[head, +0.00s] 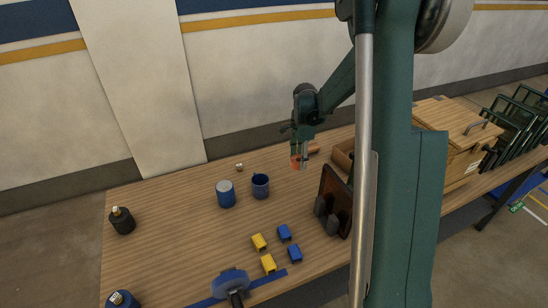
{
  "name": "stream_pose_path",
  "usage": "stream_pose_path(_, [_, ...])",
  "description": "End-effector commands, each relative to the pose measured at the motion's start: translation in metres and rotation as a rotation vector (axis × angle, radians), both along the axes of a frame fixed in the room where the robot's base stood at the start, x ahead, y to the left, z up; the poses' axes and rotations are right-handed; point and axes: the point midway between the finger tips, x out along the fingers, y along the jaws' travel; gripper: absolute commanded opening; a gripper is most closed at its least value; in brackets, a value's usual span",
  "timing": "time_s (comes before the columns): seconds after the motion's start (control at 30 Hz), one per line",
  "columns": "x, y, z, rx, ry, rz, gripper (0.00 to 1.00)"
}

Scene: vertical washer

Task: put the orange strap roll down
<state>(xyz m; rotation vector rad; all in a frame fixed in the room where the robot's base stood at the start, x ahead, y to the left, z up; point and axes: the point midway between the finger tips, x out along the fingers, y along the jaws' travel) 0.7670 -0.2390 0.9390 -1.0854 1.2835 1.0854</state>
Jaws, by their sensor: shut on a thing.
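My gripper (301,156) is at the back middle of the wooden table, pointing down. It is shut on the orange strap roll (295,162), a small orange-red shape at its fingertips. The fingers hide part of the roll. I cannot tell whether the roll touches the table (170,220) or is held just above it.
A blue mug (260,186) and a blue can (225,194) stand left of my gripper. Yellow blocks (259,242) and blue blocks (284,232) lie in front. A dark upright rack (335,196) and an open wooden box (343,155) are at right. The table's left middle is clear.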

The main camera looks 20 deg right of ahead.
Motion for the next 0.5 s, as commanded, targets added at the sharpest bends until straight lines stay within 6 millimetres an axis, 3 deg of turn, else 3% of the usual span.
stream_pose_path(0.5, [0.132, 0.017, 0.003, 0.0, 0.0, 0.007, 0.31])
